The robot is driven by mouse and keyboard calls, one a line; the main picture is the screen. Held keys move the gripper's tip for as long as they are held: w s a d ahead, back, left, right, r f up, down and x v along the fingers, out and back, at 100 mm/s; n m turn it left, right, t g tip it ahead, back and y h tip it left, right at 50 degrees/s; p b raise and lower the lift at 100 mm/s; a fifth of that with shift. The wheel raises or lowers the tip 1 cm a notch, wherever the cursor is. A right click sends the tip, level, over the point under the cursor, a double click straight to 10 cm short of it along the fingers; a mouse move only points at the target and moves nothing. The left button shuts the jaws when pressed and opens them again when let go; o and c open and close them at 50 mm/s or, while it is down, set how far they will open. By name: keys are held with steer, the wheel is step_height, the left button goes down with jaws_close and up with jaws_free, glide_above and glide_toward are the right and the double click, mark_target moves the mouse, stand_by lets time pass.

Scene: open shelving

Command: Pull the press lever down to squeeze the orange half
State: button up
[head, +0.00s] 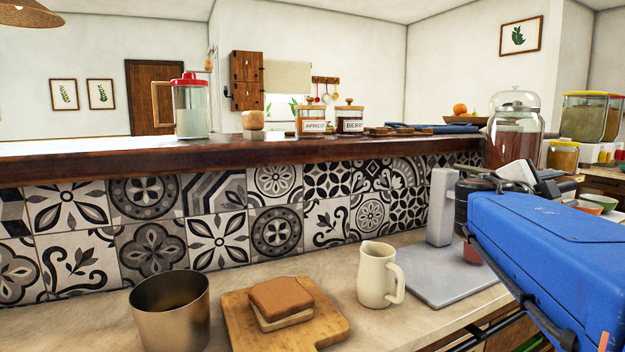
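The press shows at the right, with a grey upright column (440,208) on a flat grey base plate (452,272). My blue arm covers the press's right side. My gripper (505,184) is beside the top of the column, among dark and pale parts that overlap. Its fingers cannot be made out, nor whether it touches the lever. The press lever cannot be told apart from the parts around my gripper. No orange half can be made out on the press.
A cream jug (376,276) stands left of the base plate. A wooden board (240,322) with bread slices (281,298) and a metal pot (170,312) are further left. A tiled wall (220,235) and raised wooden ledge (130,160) bound the counter behind.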

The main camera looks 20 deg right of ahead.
steer(key=shift+s+a, duration=0.2)
steer(key=shift+a, duration=2.05)
steer(key=s+a, duration=0.1)
steer(key=a, duration=1.1)
steer(key=shift+a, duration=0.3)
